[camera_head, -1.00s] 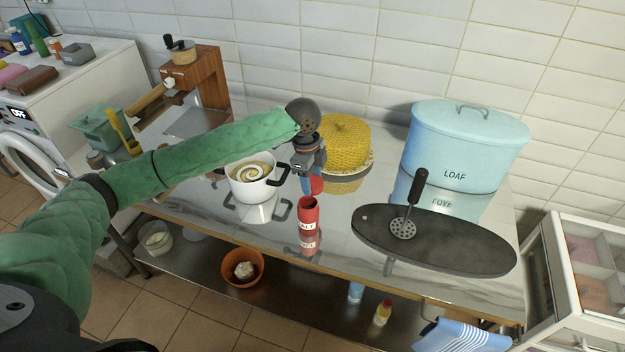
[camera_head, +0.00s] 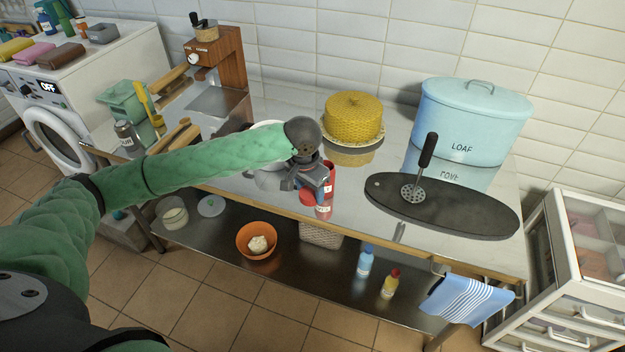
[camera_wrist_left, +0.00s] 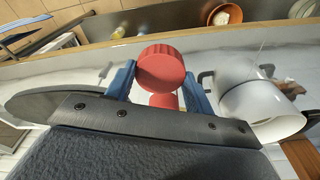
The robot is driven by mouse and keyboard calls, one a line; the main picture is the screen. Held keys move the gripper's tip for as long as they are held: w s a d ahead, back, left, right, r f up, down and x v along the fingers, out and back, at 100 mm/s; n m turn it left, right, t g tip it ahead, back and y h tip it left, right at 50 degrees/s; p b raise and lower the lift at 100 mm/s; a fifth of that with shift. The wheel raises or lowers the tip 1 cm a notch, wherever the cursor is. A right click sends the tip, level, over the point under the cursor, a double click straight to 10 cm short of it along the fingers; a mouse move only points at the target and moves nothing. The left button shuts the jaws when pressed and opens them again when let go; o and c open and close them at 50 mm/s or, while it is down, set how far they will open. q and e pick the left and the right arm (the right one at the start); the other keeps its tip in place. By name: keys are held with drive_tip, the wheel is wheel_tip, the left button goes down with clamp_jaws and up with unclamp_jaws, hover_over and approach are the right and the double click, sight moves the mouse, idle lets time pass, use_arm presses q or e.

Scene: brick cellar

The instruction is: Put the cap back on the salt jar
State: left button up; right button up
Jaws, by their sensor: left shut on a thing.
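The red cap (camera_head: 306,197) is between the blue fingers of my left gripper (camera_head: 313,191), which is shut on it. In the left wrist view the cap (camera_wrist_left: 160,67) shows as a ribbed red disc between the two fingers. The red salt jar (camera_head: 330,171) stands on the shiny worktop just beyond and to the right of the gripper, partly hidden by it. Part of the jar (camera_wrist_left: 163,100) shows behind the cap in the wrist view; its rim is hidden. The cap appears apart from the jar. My right gripper is not in view.
A white pot (camera_wrist_left: 262,108) stands left of the jar, mostly behind my arm in the head view. A yellow woven dome (camera_head: 354,115) and a blue loaf bin (camera_head: 470,120) stand behind.

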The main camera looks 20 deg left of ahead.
sight(307, 198)
use_arm(q)
drive_tip(key=s+f+n, duration=0.1)
drive_tip(key=n, duration=0.1)
drive_tip(key=s+f+n, duration=0.1)
drive_tip(key=n, duration=0.1)
drive_tip(key=shift+f+n+y+b, duration=0.2)
drive_tip(key=shift+n+y+b, duration=0.1)
drive_tip(key=shift+b, duration=0.05)
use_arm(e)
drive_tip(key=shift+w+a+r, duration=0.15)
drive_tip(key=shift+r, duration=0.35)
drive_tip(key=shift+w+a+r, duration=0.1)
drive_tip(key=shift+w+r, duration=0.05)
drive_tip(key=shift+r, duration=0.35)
